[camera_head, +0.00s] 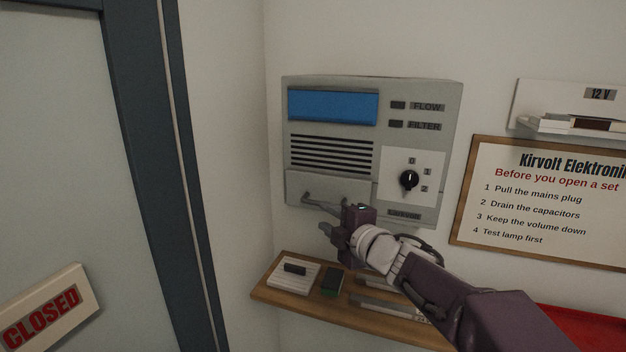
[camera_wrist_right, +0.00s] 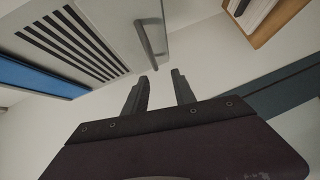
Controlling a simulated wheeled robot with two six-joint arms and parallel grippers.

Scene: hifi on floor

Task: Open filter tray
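A grey wall unit (camera_head: 370,140) has a blue display and a dial. At its lower left is the filter tray (camera_head: 298,187), whose front looks flush with the unit, with a grey bar handle (camera_head: 313,200). In the right wrist view, the tray front (camera_wrist_right: 115,22) and handle (camera_wrist_right: 150,42) lie beyond my fingertips. My right gripper (camera_head: 328,220) is just below and in front of the handle. It also shows in the right wrist view (camera_wrist_right: 160,80), with its fingers apart and nothing between them. Contact with the handle cannot be told. My left gripper is out of view.
A framed sign (camera_head: 550,200) hangs at right. A dark door frame (camera_head: 150,150) stands at left.

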